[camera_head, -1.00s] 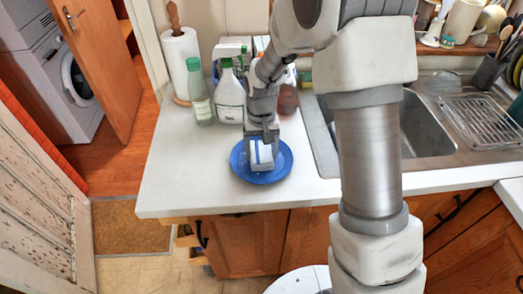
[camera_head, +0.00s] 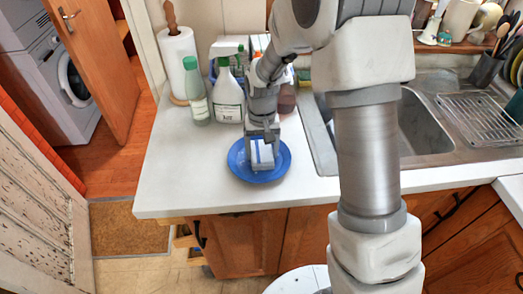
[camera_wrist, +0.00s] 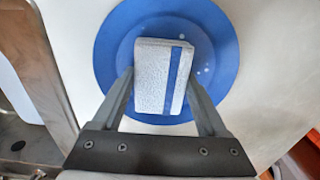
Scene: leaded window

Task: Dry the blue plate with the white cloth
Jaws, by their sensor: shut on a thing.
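The blue plate (camera_head: 280,172) lies flat on the white counter, left of the sink. The white cloth (camera_head: 262,155), a folded block with a blue stripe, is at the middle of the plate. My gripper (camera_head: 263,136) is above the plate and shut on the cloth. In the wrist view, the fingers (camera_wrist: 158,90) stand on either side of the cloth (camera_wrist: 150,75). A few pale drops show on the plate (camera_wrist: 220,45) right of the cloth. The cloth appears to be against the plate; its underside is hidden.
Spray and cleaning bottles (camera_head: 229,95), a green-capped bottle (camera_head: 196,92) and a paper towel roll (camera_head: 178,65) stand behind the plate. The sink (camera_head: 425,130) and a wire rack (camera_head: 482,118) are to the right. The counter (camera_head: 185,180) is clear left of the plate.

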